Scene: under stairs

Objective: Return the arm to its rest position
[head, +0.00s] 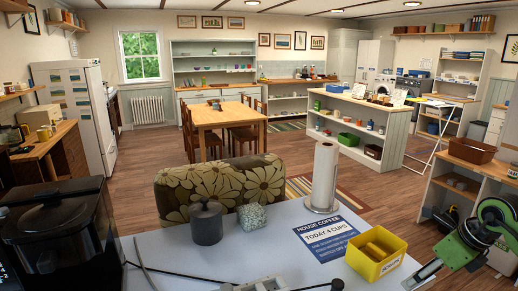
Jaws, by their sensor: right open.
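My right arm comes in at the right edge, with green and dark round parts. Its gripper (424,274) is low at the right, by the front right corner of the pale counter (170,262). The gripper is open and I see nothing between its fingers. It is apart from the yellow bin (392,264), which stands to its left. My left gripper does not show clearly; pale and black parts at the bottom edge are cut off and I cannot tell what they are.
The counter bears a black coffee machine (60,240), a dark grey canister (206,224), a speckled block (252,216), a paper roll (323,180) and a blue sign (325,238). A wooden shelf unit (455,188) stands beyond the right arm. Open floor (350,175) lies behind.

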